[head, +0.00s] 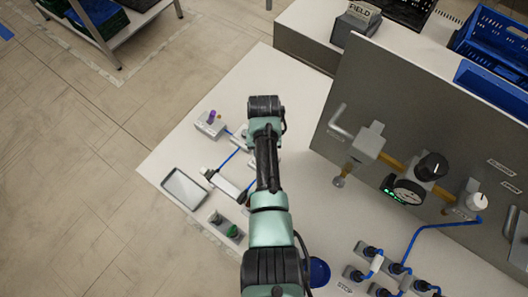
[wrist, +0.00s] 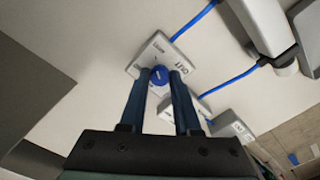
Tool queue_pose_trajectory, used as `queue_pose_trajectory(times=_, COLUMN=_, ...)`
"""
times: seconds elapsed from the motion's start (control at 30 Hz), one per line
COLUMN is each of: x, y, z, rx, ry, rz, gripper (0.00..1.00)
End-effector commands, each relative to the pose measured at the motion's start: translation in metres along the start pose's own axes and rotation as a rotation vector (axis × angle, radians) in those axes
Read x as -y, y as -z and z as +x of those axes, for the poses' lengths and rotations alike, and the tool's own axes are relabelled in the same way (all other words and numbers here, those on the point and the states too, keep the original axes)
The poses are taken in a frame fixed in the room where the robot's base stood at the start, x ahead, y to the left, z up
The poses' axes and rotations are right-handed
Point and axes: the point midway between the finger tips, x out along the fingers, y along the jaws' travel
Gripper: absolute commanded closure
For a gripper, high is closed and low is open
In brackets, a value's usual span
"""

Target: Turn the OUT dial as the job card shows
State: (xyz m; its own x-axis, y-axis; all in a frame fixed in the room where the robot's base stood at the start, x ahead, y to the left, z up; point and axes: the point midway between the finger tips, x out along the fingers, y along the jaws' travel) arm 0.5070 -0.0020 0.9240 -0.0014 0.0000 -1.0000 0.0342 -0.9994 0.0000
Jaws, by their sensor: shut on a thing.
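In the head view my arm reaches over the white table (head: 318,214) and hides the dial and the fingertips. I cannot make out a readable job card in either view.
A flat grey-framed panel (head: 184,187) and a box with a purple knob (head: 211,118) lie left of my arm. Blue cables link the boxes. A dark upright panel (head: 420,130) with a gauge (head: 408,194) stands right. Several cabled plugs sit at lower right.

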Motion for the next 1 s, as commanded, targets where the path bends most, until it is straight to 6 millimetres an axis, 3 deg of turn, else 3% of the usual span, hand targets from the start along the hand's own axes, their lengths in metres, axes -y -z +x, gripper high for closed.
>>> queue_pose_trajectory(times=0.53, x=-0.0001, y=0.0017, z=-0.0016, rx=-0.004, ry=0.000, rz=0.024, gripper=1.00)
queue_pose_trajectory(times=0.57, x=-0.0001, y=0.0017, z=-0.0016, rx=-0.004, ry=0.000, rz=0.024, gripper=0.66)
queue_pose_trajectory(times=0.7, x=-0.0001, y=0.0013, z=-0.0013, rx=-0.003, ry=0.000, rz=0.024, gripper=0.40)
queue_pose_trajectory(times=1.0, x=0.0000, y=0.0006, z=-0.0010, rx=-0.001, ry=0.000, rz=0.023, gripper=0.39)
